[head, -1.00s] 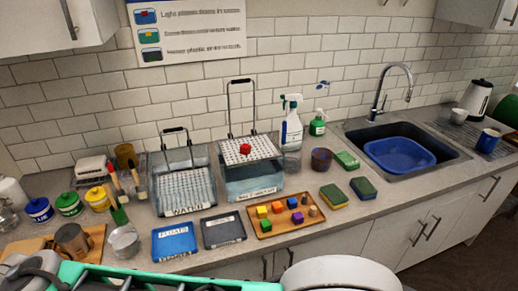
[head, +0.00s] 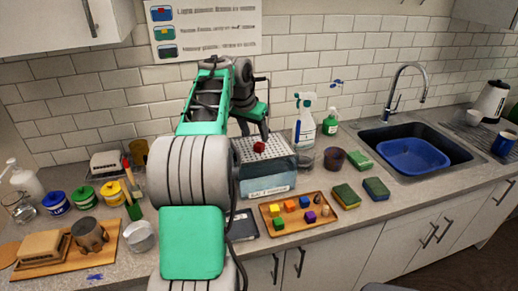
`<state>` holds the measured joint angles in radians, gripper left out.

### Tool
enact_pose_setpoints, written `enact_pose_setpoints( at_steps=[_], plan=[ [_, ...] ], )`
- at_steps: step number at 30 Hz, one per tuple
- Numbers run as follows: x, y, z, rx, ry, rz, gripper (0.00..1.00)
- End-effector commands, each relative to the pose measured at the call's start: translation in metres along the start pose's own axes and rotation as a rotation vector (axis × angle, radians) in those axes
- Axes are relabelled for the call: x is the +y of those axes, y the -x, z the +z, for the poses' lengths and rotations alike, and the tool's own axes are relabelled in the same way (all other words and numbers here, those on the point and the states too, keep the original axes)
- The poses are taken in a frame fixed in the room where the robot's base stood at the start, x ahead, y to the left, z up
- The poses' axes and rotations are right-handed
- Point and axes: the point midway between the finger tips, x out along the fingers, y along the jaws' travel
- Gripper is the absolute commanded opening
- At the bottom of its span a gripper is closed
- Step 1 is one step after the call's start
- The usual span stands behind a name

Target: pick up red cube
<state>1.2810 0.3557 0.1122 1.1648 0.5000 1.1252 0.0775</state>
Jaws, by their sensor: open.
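The red cube (head: 259,147) sits on a white perforated tray (head: 281,158) over a clear tank of water (head: 266,184) near the back wall. My gripper (head: 263,134) is open and points down just above the cube. The small gap between the fingertips and the cube is hard to judge, and I cannot tell whether they touch. My arm hides the tray's left side and most of its handle.
A wooden tray (head: 333,217) with several coloured blocks lies in front of the tank. Sponges (head: 347,197), a dark cup (head: 333,158) and a spray bottle (head: 304,122) stand to the right. A sink with a blue basin (head: 415,158) is farther right.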

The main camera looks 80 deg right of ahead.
Motion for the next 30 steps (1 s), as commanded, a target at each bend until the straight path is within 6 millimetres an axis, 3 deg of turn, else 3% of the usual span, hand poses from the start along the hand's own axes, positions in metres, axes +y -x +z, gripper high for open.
enact_pose_setpoints(
  at_steps=[9, 16, 30],
  plan=[
    [0.003, -0.049, 0.002, -0.002, 0.003, 0.000, 0.53],
    [0.002, -0.051, 0.002, 0.000, 0.003, -0.001, 0.53],
    [0.002, -0.051, 0.002, 0.000, 0.003, -0.001, 0.14]
  ],
)
